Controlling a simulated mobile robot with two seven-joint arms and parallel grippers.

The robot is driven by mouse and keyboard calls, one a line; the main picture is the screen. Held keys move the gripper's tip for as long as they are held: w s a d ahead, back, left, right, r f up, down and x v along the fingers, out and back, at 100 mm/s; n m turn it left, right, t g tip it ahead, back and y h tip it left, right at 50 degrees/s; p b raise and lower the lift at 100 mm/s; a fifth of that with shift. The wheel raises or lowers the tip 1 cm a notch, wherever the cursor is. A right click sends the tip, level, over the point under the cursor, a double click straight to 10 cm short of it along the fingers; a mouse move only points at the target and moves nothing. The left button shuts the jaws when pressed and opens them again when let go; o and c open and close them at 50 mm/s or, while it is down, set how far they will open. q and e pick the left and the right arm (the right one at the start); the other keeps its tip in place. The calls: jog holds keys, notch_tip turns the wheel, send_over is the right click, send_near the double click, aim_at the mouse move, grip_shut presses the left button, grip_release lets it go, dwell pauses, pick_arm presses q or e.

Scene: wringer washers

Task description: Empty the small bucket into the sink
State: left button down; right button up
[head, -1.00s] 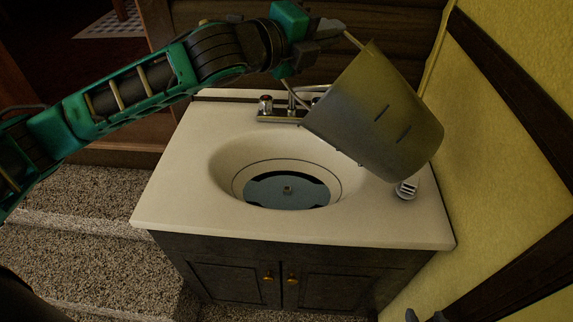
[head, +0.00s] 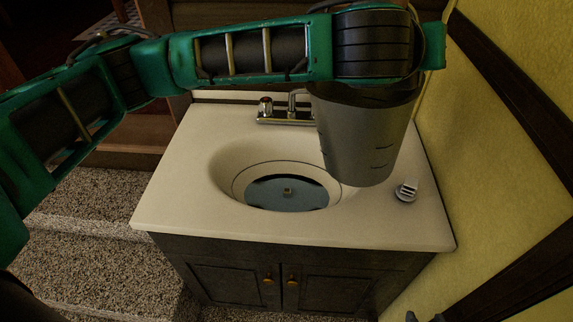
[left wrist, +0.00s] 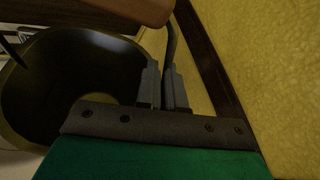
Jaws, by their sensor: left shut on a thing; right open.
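The small grey bucket (head: 362,138) hangs nearly upright, mouth up, in front of the right part of the sink basin (head: 232,160) in the head view. My left arm hides its top. In the left wrist view the bucket's dark inside (left wrist: 75,70) lies beside my left gripper (left wrist: 164,75), whose fingers are shut on its thin dark handle. The fingers are hidden in the head view. I cannot tell whether anything is in the bucket. My right gripper (head: 425,317) shows only as dark tips at the bottom edge, apart from everything.
A faucet (head: 288,112) stands behind the basin. A small grey-white object (head: 406,191) lies on the counter's right side. A yellow wall (head: 500,150) stands close on the right. The cabinet (head: 240,275) is below, with carpeted steps (head: 85,240) on the left.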

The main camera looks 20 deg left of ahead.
pick_arm(q)
jog(key=shift+d+f+m, duration=0.3)
jog(key=shift+f+m, duration=0.1)
jog(key=shift+f, duration=0.25)
